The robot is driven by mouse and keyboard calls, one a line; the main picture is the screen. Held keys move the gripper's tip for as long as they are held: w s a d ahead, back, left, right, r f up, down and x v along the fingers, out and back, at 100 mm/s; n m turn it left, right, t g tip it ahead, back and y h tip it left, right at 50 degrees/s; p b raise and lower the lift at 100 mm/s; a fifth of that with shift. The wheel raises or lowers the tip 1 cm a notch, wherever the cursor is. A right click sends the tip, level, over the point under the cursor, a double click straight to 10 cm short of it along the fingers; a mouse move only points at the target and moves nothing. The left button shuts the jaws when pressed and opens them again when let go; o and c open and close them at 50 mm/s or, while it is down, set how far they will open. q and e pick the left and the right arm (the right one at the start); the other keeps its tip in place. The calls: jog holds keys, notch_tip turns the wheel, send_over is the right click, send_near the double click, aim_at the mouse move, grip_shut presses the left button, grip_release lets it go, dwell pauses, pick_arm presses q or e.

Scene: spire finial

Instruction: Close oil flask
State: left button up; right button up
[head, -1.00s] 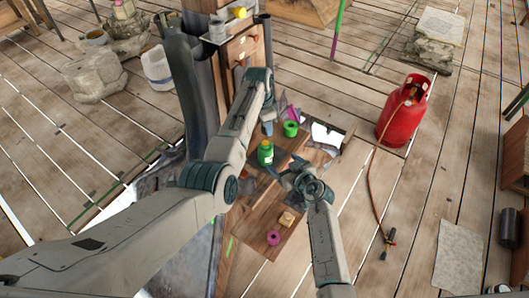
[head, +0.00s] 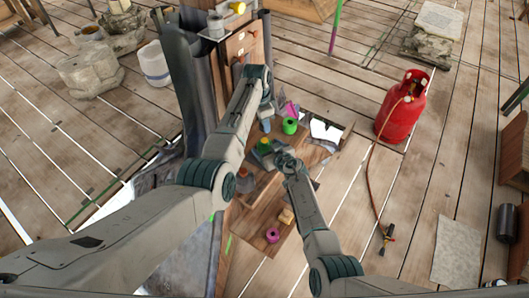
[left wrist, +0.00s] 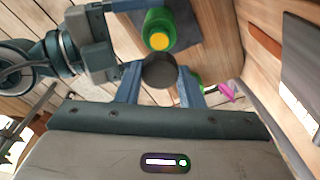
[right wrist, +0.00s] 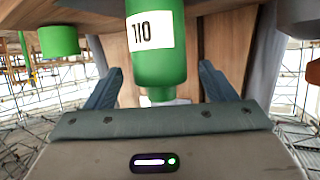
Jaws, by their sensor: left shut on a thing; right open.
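The green oil flask (head: 263,146) stands on the wooden board, partly hidden by my right gripper in the head view. In the left wrist view the flask (left wrist: 160,22) shows a yellow round top. In the right wrist view the flask (right wrist: 158,65) bears a white label reading "110" and appears neck down. My left gripper (head: 267,122) is shut on a dark round cap (left wrist: 160,71), held apart from the flask. My right gripper (head: 283,158) is open beside the flask, its fingers (right wrist: 160,88) on either side of the flask's neck end, with gaps visible.
A green pot (head: 290,126) and a magenta piece (head: 291,109) stand behind the flask. An orange-topped item (head: 245,173), a wooden block (head: 286,216) and a magenta ring (head: 272,235) lie nearer. A red gas cylinder (head: 403,108) with a hose stands to the right.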

jog(key=shift+w+a+f, duration=0.1)
jog(key=shift+w, duration=0.1)
pick_arm(q)
jog(key=shift+s, duration=0.1)
jog(key=shift+r, duration=0.1)
pick_arm(e)
jog(key=shift+c, duration=0.4)
jog(key=c, duration=1.4)
pick_arm(q)
send_over(265, 140)
jog(key=shift+s+a+f, duration=0.1)
jog(key=shift+a+f, duration=0.05)
jog(key=shift+f, duration=2.35)
jog(key=shift+f, duration=0.9)
jog(key=shift+f, duration=0.55)
